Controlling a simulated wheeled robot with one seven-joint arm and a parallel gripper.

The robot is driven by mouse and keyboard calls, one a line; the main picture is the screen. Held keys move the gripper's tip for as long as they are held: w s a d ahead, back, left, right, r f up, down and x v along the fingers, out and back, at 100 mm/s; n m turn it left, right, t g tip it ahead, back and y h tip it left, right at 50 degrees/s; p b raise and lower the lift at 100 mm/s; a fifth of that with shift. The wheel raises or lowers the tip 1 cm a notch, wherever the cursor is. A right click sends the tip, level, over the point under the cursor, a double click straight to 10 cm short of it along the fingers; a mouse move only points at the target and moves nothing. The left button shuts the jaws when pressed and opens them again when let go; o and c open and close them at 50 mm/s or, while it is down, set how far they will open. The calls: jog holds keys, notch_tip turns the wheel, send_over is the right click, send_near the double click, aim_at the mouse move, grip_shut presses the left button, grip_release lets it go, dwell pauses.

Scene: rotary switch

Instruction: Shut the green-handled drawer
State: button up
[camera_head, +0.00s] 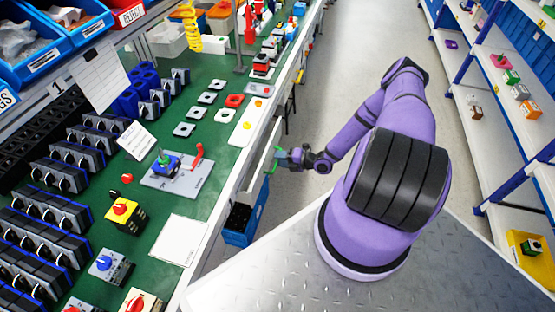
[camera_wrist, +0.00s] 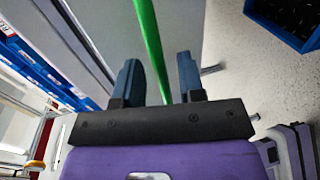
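The green handle (camera_head: 275,160) is on the outer side of a pale drawer (camera_head: 262,168) at the bench's aisle edge. The drawer appears to stand out from the bench, but how far is hard to tell. My gripper (camera_head: 283,156) is at the handle. In the wrist view the green handle (camera_wrist: 149,45) runs as a long bar in front of a grey panel (camera_wrist: 183,25). My gripper's two dark blue fingers (camera_wrist: 160,78) are apart, with the bar's lower end between them in the picture. I cannot tell whether they touch it.
A blue bin (camera_head: 242,226) with dark contents is below the bench edge; it also shows in the wrist view (camera_wrist: 285,28). The green bench top (camera_head: 190,205) holds switches and parts. Shelves (camera_head: 515,130) line the right side. The aisle floor (camera_head: 335,50) is clear.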

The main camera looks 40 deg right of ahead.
aim_at(269, 157)
jog(key=shift+w+a+f, duration=0.15)
jog(key=shift+w+a, duration=0.3)
jog(key=shift+w, duration=0.1)
jog(key=shift+c, duration=0.4)
grip_shut()
jog(key=shift+r+x, duration=0.2)
jog(key=shift+x, duration=0.85)
jog(key=shift+r+x, duration=0.25)
jog(key=shift+x, duration=0.75)
jog(key=shift+w, duration=0.15)
jog(key=shift+o, duration=0.4)
grip_release()
jog(key=shift+a, duration=0.1)
jog(key=v, duration=1)
jog(key=shift+s+d, duration=0.2)
jog(key=shift+s, duration=0.15)
